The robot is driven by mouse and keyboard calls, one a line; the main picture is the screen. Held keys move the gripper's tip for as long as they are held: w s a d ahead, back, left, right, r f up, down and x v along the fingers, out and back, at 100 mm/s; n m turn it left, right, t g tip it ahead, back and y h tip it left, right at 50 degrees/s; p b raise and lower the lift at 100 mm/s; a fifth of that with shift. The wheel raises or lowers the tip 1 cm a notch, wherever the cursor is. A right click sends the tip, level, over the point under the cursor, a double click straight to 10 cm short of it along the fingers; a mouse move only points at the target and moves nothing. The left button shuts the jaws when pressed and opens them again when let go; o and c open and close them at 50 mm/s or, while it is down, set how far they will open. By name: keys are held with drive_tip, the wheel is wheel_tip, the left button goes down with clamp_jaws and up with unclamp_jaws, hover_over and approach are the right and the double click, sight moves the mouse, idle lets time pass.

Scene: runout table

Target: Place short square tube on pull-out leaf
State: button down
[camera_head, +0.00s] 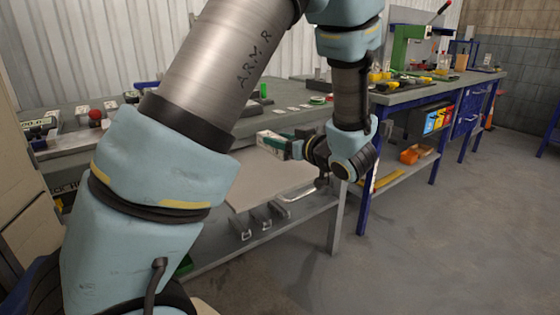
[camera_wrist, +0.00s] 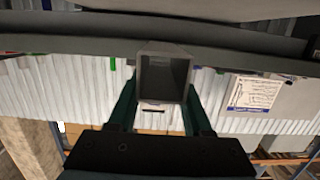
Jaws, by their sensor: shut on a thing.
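The short square tube (camera_wrist: 165,75) is grey and hollow, with its open end facing the camera in the wrist view. My gripper (camera_wrist: 160,108) is shut on it, one green finger on each side. In the head view my gripper (camera_head: 291,148) extends to the left from the wrist, with the pale tube (camera_head: 268,139) at its tip. The pull-out leaf (camera_head: 255,178) is a flat beige board in front of the grey table, and its visible part is bare. The tube appears above the leaf's back part; the gap is hard to judge. My arm hides the leaf's left part.
The grey runout table (camera_head: 60,148) runs behind the leaf, with small items on top. A bent metal handle (camera_head: 298,192) and brackets (camera_head: 255,220) are at the leaf's front. A blue-legged workbench (camera_head: 425,92) stands at right. Floor in front is clear.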

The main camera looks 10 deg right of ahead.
sight(279, 157)
drive_tip(key=shift+f, duration=2.55)
drive_tip(key=shift+f, duration=0.1)
drive_tip(key=shift+f, duration=0.1)
drive_tip(key=shift+c, duration=1.6)
unclamp_jaws()
drive_tip(key=shift+r, duration=0.25)
drive_tip(key=v, duration=1.2)
drive_tip(key=shift+f+b, duration=0.2)
drive_tip(key=shift+b, duration=0.15)
